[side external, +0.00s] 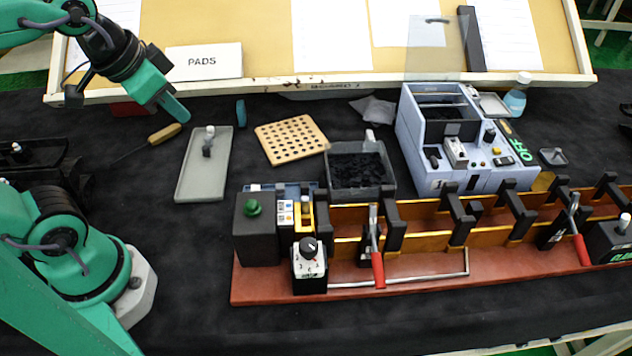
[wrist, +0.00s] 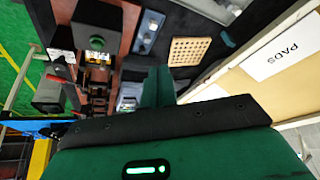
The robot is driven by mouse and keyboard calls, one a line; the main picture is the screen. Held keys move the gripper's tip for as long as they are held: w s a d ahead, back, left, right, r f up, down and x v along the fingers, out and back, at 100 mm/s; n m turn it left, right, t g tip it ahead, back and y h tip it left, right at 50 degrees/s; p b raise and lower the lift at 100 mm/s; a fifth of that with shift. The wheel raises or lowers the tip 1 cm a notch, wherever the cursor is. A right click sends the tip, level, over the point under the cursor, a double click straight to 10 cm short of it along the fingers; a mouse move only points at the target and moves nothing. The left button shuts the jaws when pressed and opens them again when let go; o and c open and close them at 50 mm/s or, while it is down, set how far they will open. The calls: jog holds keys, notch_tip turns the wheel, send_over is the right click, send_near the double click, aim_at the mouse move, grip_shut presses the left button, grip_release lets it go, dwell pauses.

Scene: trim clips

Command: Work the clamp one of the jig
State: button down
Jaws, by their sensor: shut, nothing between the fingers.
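The jig is a red-brown base (side external: 270,290) with gold rails and several black brackets. Two toggle clamps with red handles stand on it: the left clamp (side external: 377,262) and the right clamp (side external: 580,245). Both have upright metal levers with the red grips pointing down toward the front. I see no number on either clamp. My gripper (side external: 178,108) is shut and empty, high at the upper left, well away from the jig. In the wrist view its green fingers (wrist: 158,86) are together, and the jig's black block with a green button (wrist: 97,42) shows at upper left.
A black dial box (side external: 309,265) stands at the jig's left front. Behind the jig are a dark-filled bin (side external: 329,181), a perforated board (side external: 290,139), a grey tray (side external: 190,189) and a blue-grey machine (side external: 413,160). A screwdriver (side external: 164,133) lies left. The black cloth between tray and jig is clear.

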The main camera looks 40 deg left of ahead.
jog(key=w+d+r+m+g, duration=0.3)
jog(key=w+d+m, duration=0.4)
jog(key=d+m, duration=0.35)
jog(key=w+d+r+m+g, duration=0.2)
jog(key=w+d+r+m, duration=0.3)
jog(key=d+m, duration=0.55)
jog(key=s+d+f+m+g+y, duration=0.1)
jog(key=d+f+m, duration=0.3)
jog(key=d+m, duration=0.6)
jog(key=s+d+f+m+g+y, duration=0.1)
jog(key=d+f+m, duration=0.4)
jog(key=d+m, duration=0.5)
jog(key=shift+m+g+y, duration=0.5)
jog(key=shift+m+y, duration=0.3)
jog(key=shift+m, duration=0.1)
jog(key=shift+s+f, duration=0.15)
jog(key=shift+f, duration=0.05)
send_near(380, 271)
jog(key=x, duration=0.4)
jog(key=shift+s+f, duration=0.25)
jog(key=shift+s, duration=0.1)
jog(key=shift+a+f, duration=0.35)
jog(key=shift+f, duration=0.6)
